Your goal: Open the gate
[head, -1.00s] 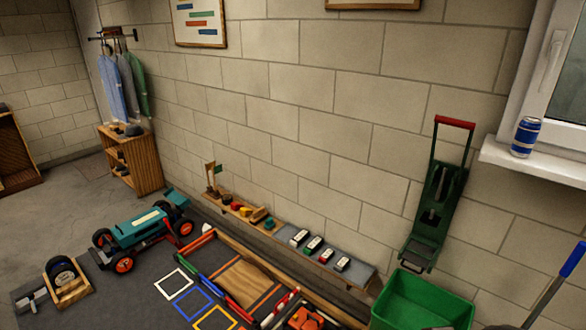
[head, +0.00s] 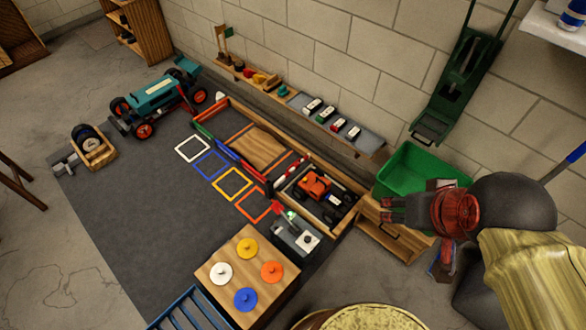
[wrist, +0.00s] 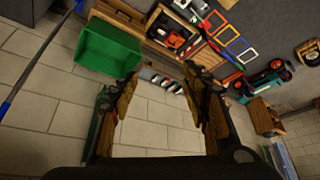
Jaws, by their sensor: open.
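A red-and-white striped bar, which looks like the gate (head: 289,173), lies across the side of a wooden bay on the dark mat in the head view. An orange toy car (head: 313,186) with black wheels sits in the bay just right of the bar; it also shows in the wrist view (wrist: 170,39). My gripper (head: 386,209) is right of the bay, near the green bin, apart from the bar. It is open and empty, its two fingers spread in the wrist view (wrist: 162,80). I cannot make out the bar clearly in the wrist view.
A green bin (head: 411,166) and a wooden drawer box (head: 393,236) stand near my gripper. A grey box with a red lever (head: 297,235) and a wooden board with coloured knobs (head: 232,287) stand in front of the bay.

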